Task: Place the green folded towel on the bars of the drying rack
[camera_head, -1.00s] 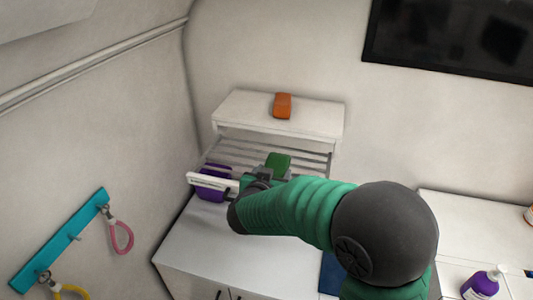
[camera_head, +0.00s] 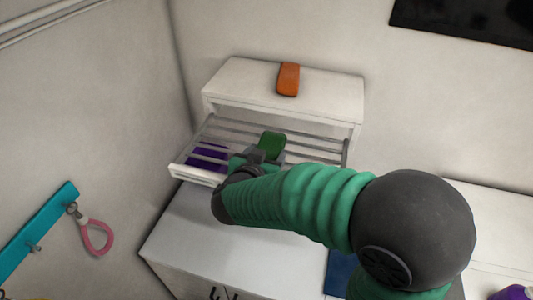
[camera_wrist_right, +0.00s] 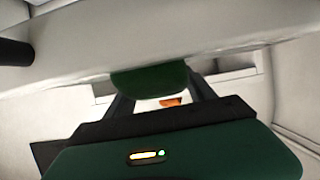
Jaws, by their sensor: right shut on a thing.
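The green folded towel (camera_head: 272,145) is held in my right gripper (camera_head: 264,157), above or at the middle bars of the drying rack (camera_head: 322,147). I cannot tell whether it touches the bars. In the right wrist view the green towel (camera_wrist_right: 149,78) sits between the two dark fingers of my right gripper (camera_wrist_right: 160,92). The rack is a set of grey bars with a white front rail, set below a white shelf. My right forearm hides part of the rack's front right. My left gripper is in neither view.
A purple folded thing (camera_head: 206,155) is at the rack's left end. An orange thing (camera_head: 288,79) lies on the white shelf (camera_head: 245,80) above. A white counter (camera_head: 190,228) is below. A teal hook strip (camera_head: 38,235) with a pink loop (camera_head: 97,238) is at left.

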